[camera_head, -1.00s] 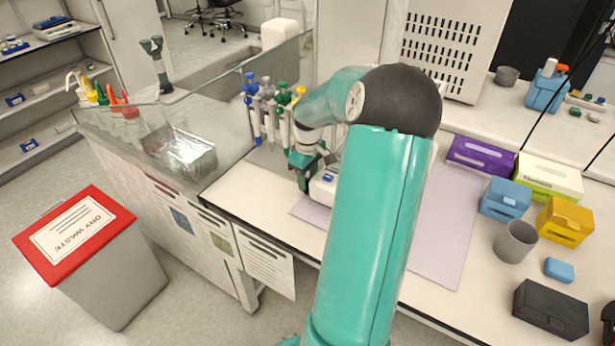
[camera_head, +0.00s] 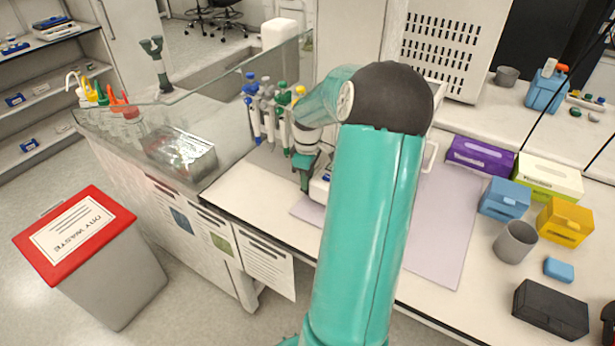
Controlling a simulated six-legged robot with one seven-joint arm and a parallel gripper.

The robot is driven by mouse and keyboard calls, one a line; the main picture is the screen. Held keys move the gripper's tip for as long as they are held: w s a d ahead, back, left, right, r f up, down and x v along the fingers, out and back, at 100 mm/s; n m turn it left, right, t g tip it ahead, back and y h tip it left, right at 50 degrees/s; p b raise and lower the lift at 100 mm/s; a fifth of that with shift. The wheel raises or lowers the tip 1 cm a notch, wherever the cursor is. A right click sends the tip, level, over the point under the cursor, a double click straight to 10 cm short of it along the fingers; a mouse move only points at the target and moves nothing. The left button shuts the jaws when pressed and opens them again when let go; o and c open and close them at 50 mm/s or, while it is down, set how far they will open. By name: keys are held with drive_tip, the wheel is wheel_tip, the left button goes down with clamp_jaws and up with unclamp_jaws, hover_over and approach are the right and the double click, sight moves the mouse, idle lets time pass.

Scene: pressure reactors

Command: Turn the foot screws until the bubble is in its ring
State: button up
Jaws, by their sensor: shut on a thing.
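My gripper (camera_head: 304,184) is low over the bench, at the left end of a white device (camera_head: 320,188) that stands on the pale mat. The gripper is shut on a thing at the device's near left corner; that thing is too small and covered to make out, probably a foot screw. My arm hides most of the device. A white edge of it (camera_head: 430,155) shows to the right of my arm. The bubble and its ring are not visible.
A pipette stand with several pipettes (camera_head: 265,105) is close behind my gripper. A glass panel (camera_head: 190,75) stands to the left. The mat (camera_head: 445,225) is bare at right; boxes and a grey cup (camera_head: 514,242) lie beyond it.

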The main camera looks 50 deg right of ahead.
drive_tip(key=o, duration=1)
drive_tip(key=shift+c, duration=0.2)
wheel_tip(320, 180, up, 14)
drive_tip(key=shift+f, duration=0.1)
